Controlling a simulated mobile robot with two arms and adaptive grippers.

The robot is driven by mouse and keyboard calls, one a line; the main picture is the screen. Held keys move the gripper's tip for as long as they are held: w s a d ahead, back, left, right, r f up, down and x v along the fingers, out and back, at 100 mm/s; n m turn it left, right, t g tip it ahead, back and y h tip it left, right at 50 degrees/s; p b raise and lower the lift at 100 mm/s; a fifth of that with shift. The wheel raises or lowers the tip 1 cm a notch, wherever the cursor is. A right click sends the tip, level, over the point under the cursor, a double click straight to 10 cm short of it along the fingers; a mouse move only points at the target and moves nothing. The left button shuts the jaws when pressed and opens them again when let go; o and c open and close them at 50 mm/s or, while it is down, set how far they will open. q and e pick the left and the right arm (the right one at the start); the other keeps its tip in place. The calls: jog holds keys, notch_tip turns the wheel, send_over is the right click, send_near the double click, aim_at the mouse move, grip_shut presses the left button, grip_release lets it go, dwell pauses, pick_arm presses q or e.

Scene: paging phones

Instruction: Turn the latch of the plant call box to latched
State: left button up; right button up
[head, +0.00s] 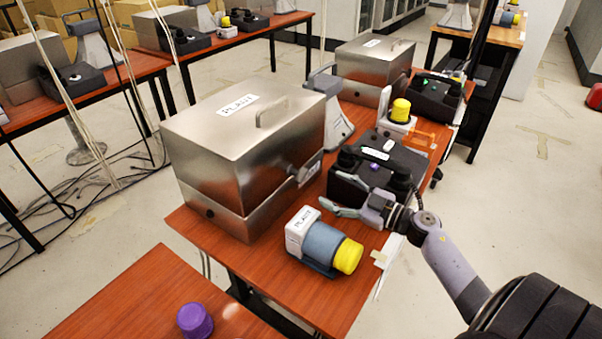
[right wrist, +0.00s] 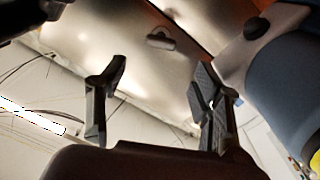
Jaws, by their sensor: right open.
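The plant call box (head: 238,140) is a brushed metal box with a PLANT label and a lid handle, standing on the near wooden table. Its latch (head: 306,170) seems to be the small metal piece on the right-hand face; its exact angle is hard to read. My right gripper (head: 335,207) is open and empty, in front of that face and apart from the latch. In the right wrist view its two dark fingers (right wrist: 155,105) are spread, with the metal box (right wrist: 110,45) beyond them. A small oval fitting (right wrist: 160,38) shows there; I cannot tell whether it is the latch. My left gripper is out of view.
A blue-grey beacon with a yellow cap (head: 325,243) lies on the table below my right gripper. A black phone unit (head: 385,165) stands just behind the gripper. Another metal box (head: 375,62) is farther back. A purple knob (head: 195,320) is on the front table.

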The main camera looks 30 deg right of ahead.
aim_at(304, 176)
jog(key=x, duration=0.9)
jog(key=shift+w+a+p, duration=0.1)
jog(key=shift+w+p, duration=0.2)
jog(key=shift+w, duration=0.1)
jog(key=shift+w+a, duration=0.15)
jog(key=shift+w, duration=0.15)
jog(key=shift+w+a, duration=0.1)
jog(key=shift+w, duration=0.15)
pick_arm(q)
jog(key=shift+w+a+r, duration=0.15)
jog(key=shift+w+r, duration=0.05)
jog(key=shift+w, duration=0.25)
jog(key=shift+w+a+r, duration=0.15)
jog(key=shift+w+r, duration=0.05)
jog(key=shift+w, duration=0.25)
pick_arm(e)
jog(key=shift+c, duration=0.2)
jog(key=c, duration=1.1)
jog(key=shift+c, duration=0.2)
